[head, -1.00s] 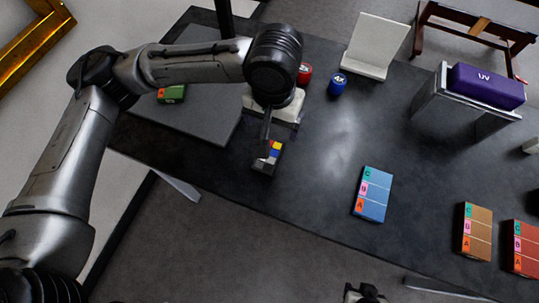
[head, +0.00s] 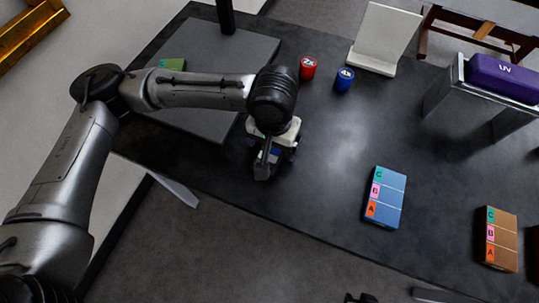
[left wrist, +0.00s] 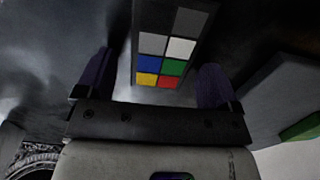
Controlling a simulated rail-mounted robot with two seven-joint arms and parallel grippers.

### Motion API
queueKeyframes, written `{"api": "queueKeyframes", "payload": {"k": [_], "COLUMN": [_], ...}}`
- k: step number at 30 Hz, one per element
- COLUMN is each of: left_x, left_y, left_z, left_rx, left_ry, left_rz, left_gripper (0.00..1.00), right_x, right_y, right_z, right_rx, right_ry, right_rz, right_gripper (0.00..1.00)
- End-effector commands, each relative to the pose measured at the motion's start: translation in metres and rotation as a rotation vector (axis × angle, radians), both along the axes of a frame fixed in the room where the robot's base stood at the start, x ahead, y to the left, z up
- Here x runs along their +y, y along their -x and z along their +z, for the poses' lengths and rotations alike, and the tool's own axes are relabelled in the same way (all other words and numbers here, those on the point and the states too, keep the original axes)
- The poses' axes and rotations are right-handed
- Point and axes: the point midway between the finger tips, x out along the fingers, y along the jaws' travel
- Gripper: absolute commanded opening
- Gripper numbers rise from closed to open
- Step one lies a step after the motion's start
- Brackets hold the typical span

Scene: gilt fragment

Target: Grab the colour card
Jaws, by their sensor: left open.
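The colour card is a dark grey card with grey, white, blue, green, yellow and red patches. In the left wrist view the colour card (left wrist: 168,45) lies between the two fingers, its coloured end nearest the palm. My left gripper (left wrist: 157,78) is open, with a finger on either side of the card and a visible gap to each. In the head view my left gripper (head: 268,165) is over the near edge of the dark table and hides most of the card. A small dark part at the bottom edge may be my right gripper (head: 365,298).
A grey board (head: 215,90) lies left of the gripper. Red (head: 308,68) and blue (head: 345,79) canisters and a white stand (head: 380,40) are behind. A blue labelled box (head: 385,198) and a brown one (head: 498,238) lie right. The table between is clear.

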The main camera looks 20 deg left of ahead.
Motion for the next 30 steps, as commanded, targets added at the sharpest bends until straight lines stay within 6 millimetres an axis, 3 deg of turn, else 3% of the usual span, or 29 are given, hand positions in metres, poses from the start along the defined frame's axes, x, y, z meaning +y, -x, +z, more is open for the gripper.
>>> {"api": "queueKeyframes", "payload": {"k": [7, 23, 30], "left_x": [0.0, -0.0001, -0.0001], "left_y": [-0.0001, 0.0, 0.0], "left_z": [-0.0012, -0.0011, -0.0004], "left_rx": [0.0, 0.0, 0.0], "left_ry": [0.0, 0.0, 0.0], "left_rz": [0.0, 0.0, 0.0], "left_gripper": [0.85, 0.35, 0.33], "right_x": [-0.0006, -0.0028, -0.0019], "right_y": [-0.0001, -0.0002, -0.0002], "right_z": [-0.0003, -0.0003, 0.0002], "right_rx": [0.0, 0.0, -0.001], "right_ry": [0.002, 0.009, 0.007], "right_rz": [0.001, 0.006, 0.004], "right_gripper": [0.43, 0.43, 0.43]}}
